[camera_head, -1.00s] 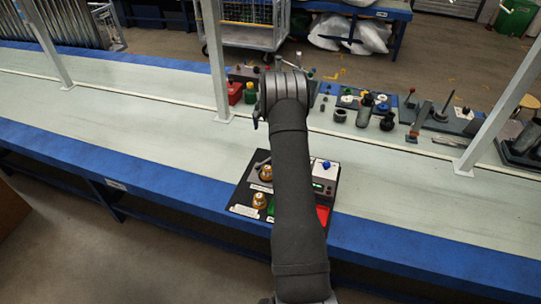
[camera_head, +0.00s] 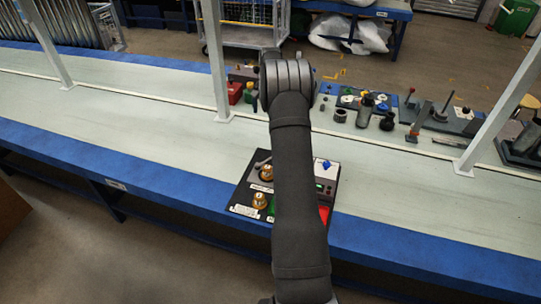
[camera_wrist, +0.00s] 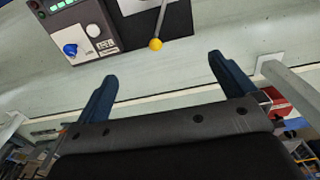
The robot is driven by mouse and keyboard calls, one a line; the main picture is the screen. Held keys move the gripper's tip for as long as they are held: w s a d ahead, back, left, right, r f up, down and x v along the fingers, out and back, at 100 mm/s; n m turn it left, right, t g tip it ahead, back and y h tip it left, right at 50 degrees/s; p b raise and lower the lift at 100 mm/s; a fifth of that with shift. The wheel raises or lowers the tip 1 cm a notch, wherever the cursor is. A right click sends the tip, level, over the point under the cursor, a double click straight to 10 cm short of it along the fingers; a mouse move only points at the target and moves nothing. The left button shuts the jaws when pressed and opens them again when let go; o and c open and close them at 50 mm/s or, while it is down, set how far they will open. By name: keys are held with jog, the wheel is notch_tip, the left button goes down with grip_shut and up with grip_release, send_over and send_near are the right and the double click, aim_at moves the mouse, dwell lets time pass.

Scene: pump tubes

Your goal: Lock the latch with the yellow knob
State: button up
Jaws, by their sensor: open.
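The yellow knob (camera_wrist: 156,44) is a small ball at the end of a thin metal rod (camera_wrist: 161,18), at the top middle of the wrist view. The rod crosses the edge of the black board (camera_wrist: 178,24). My gripper (camera_wrist: 162,66) is open and empty; its two dark blue fingers stand apart to the left and right of the knob in the picture, not touching it. In the head view my arm hides the yellow knob and most of the gripper. The latch base cannot be made out.
A grey box with a blue knob (camera_wrist: 70,49) and a white round part (camera_wrist: 93,30) sits on the board. In the head view, the board (camera_head: 243,196) also carries gold round parts (camera_head: 259,200). Several tools and fixtures (camera_head: 366,108) stand farther back; the bench left of the board is clear.

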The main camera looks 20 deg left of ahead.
jog(key=shift+r, duration=0.85)
jog(key=c, duration=0.9)
jog(key=shift+d+f, duration=0.1)
jog(key=shift+f, duration=0.2)
jog(key=shift+c, duration=1.3)
jog(key=s+d+f+t, duration=0.2)
jog(key=s+f+t, duration=0.1)
jog(key=f+t, duration=0.25)
jog(key=shift+n+g, duration=0.3)
jog(key=shift+g, duration=0.15)
jog(key=x, duration=1.8)
jog(key=shift+s+a, duration=0.1)
jog(key=shift+s, duration=0.1)
grip_shut()
